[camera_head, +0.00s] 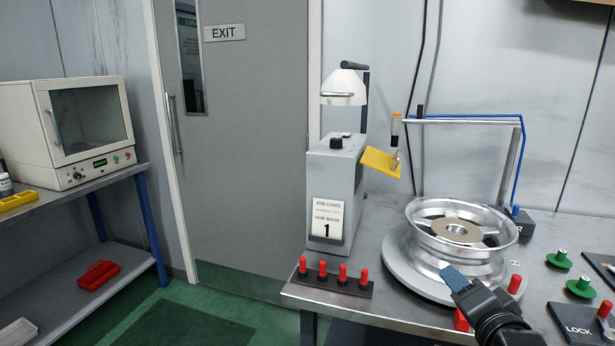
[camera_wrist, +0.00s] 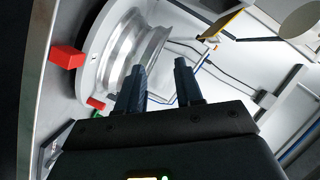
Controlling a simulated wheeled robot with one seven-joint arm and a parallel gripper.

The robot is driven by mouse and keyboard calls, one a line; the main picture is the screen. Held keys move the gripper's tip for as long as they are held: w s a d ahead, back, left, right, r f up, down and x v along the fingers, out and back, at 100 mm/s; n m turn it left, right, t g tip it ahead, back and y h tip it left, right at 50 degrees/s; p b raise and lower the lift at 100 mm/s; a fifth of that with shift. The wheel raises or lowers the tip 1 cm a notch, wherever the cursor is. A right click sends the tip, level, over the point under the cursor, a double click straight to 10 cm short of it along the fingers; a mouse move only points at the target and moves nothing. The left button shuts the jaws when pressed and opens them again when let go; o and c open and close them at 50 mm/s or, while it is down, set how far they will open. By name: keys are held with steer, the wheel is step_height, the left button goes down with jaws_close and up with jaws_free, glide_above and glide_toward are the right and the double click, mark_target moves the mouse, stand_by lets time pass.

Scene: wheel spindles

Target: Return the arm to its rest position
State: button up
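My gripper (camera_head: 454,276) is at the lower right in the head view, in front of the silver wheel (camera_head: 462,262). In the wrist view my gripper (camera_wrist: 160,72) has its two blue-tipped fingers apart, with nothing between them. The wheel lies flat on a round grey turntable (camera_head: 397,275), with a brown disc (camera_head: 455,230) at its centre. It also shows behind the fingers in the wrist view (camera_wrist: 118,52). The head view does not make clear how near my fingers are to the rim. My gripper hides part of the turntable's front edge.
A grey box with a lamp (camera_head: 335,165) stands left of the wheel, behind a row of red pegs (camera_head: 335,282). A frame (camera_head: 465,119) rises behind the wheel. Green knobs (camera_head: 579,287) and a LOCK plate (camera_head: 575,322) lie at right. A red block (camera_wrist: 67,57) shows at left.

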steer(key=s+a+f+n, duration=0.15)
steer(key=s+f, duration=0.25)
steer(key=s, duration=0.4)
steer(key=s+f+n, duration=0.2)
steer(key=s+f, duration=0.1)
steer(key=s, duration=0.5)
steer(key=s+f+n, duration=0.2)
steer(key=s+f, duration=0.2)
steer(key=s, duration=0.4)
steer(key=s+a+r+n, duration=0.1)
steer(key=s+r+n, duration=0.1)
steer(key=s, duration=0.9)
steer(key=s+a+r+n+g, duration=0.1)
steer(key=s+a+r+n, duration=0.1)
steer(key=s, duration=0.9)
step_height(320, 180, up, 3)
steer(key=shift+f+n, duration=0.1)
steer(key=shift+n, duration=0.55)
